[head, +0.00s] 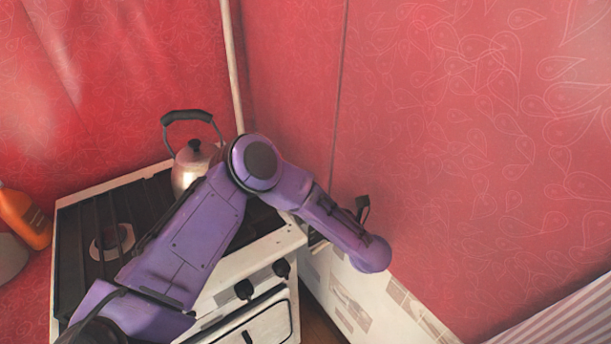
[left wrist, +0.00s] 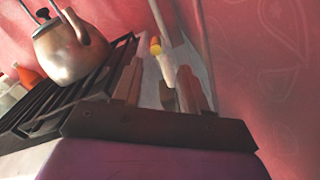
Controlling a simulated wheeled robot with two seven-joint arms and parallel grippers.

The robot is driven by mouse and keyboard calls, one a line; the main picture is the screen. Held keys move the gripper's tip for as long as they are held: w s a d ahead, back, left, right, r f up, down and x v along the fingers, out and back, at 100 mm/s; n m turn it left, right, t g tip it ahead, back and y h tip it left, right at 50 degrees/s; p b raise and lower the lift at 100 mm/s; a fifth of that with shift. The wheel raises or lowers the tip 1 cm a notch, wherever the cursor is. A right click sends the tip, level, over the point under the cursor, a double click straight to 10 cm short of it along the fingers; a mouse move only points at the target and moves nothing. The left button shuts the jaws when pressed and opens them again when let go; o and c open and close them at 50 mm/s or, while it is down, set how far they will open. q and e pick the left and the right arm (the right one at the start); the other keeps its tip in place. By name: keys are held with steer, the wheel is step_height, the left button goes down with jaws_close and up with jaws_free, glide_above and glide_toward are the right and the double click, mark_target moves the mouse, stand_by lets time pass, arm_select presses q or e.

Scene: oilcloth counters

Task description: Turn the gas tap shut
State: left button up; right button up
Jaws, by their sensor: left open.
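In the left wrist view, a small fitting with a yellow and red tip (left wrist: 155,46) and a pale lower part shows beyond my left gripper (left wrist: 160,90). It looks like the gas tap. My left gripper is open, and its two fingers point towards the fitting, which appears between them in the picture. I cannot tell how far apart they are or whether they touch. The tap's position, open or shut, is unclear. In the head view, my purple left arm hides the tap and most of the gripper. My right gripper is not in view.
A pale pipe (head: 231,65) runs down the red wall behind the white stove (head: 291,240). A metal kettle (head: 188,172) stands on the stove's dark grate. An orange bottle (head: 25,218) is at the far left. The patterned wall lies close beyond my left forearm.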

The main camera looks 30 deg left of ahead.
arm_select(q)
steer(key=p+x, duration=0.2)
steer(key=x, duration=0.6)
steer(key=shift+s+a+r, duration=0.1)
steer(key=shift+a, duration=0.55)
jaws_close()
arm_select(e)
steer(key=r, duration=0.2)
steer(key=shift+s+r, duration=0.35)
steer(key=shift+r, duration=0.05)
